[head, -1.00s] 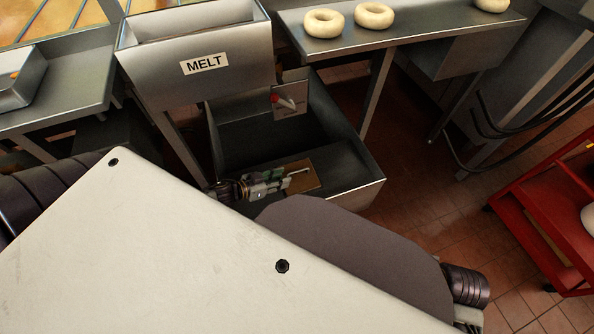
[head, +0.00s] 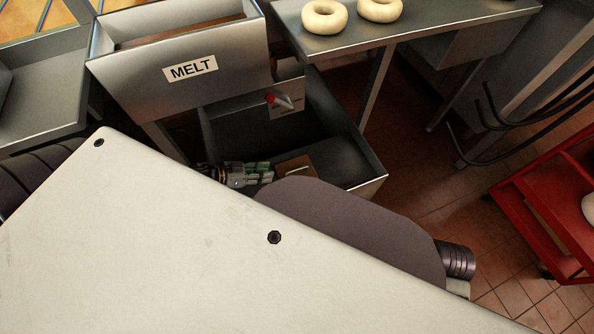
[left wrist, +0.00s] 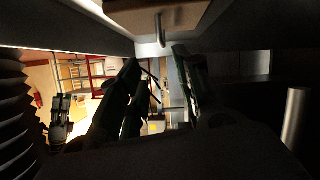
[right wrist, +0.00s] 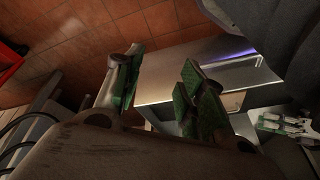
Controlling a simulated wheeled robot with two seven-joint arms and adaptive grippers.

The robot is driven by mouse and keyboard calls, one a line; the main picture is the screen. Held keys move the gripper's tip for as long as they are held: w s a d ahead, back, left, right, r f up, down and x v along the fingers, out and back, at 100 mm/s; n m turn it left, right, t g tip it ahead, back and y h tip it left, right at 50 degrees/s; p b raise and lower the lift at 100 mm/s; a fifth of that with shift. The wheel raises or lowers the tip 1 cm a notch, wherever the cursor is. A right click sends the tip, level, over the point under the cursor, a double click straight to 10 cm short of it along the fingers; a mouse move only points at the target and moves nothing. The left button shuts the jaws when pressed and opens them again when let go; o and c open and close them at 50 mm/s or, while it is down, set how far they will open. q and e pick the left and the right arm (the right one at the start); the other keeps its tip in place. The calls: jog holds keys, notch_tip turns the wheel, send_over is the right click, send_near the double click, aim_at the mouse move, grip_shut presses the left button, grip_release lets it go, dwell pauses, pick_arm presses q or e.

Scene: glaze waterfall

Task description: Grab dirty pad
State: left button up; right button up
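A tan, flat panel (head: 297,167), which may be the dirty pad, lies in the open metal bin under the MELT tank. Its front part is hidden by my own body. In the left wrist view, a tan block with a short handle (left wrist: 160,28) hangs above the fingers. My left gripper (head: 250,172) is in the bin just left of the tan panel. In the left wrist view its two fingers (left wrist: 158,88) stand apart with nothing between them. My right gripper (right wrist: 160,88) is open and empty, its green-padded fingers apart. A tan patch (right wrist: 234,101) shows behind it.
The metal tank marked MELT (head: 190,70) stands over the bin (head: 340,130). A red-knobbed lever (head: 277,100) sits at the bin's back. Pale rings (head: 324,16) lie on the shelf at right. A red cart (head: 545,205) stands right, with tiled floor free between.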

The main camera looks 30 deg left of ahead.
aim_at(286, 178)
pick_arm(q)
jog(key=shift+w, duration=0.1)
jog(key=b+x, duration=0.1)
jog(key=x, duration=0.2)
jog(key=shift+w+d+f, duration=0.1)
jog(key=shift+d+f, duration=0.05)
jog(key=shift+w+d+f+b, duration=0.15)
jog(key=shift+w+d+b, duration=0.05)
jog(key=shift+w+b, duration=0.1)
jog(key=shift+w+d+f, duration=0.15)
jog(key=shift+w+d, duration=0.05)
jog(key=shift+d, duration=0.05)
jog(key=shift+b+x, duration=0.4)
jog(key=shift+x, duration=0.4)
jog(key=shift+b+x, duration=0.3)
jog(key=shift+x, duration=0.6)
jog(key=shift+d, duration=0.15)
pick_arm(e)
jog(key=shift+t+y, duration=0.4)
jog(key=x, duration=0.4)
jog(key=shift+s+a+f, duration=0.2)
jog(key=shift+s+a, duration=0.1)
jog(key=shift+a, duration=0.1)
jog(key=shift+s, duration=0.1)
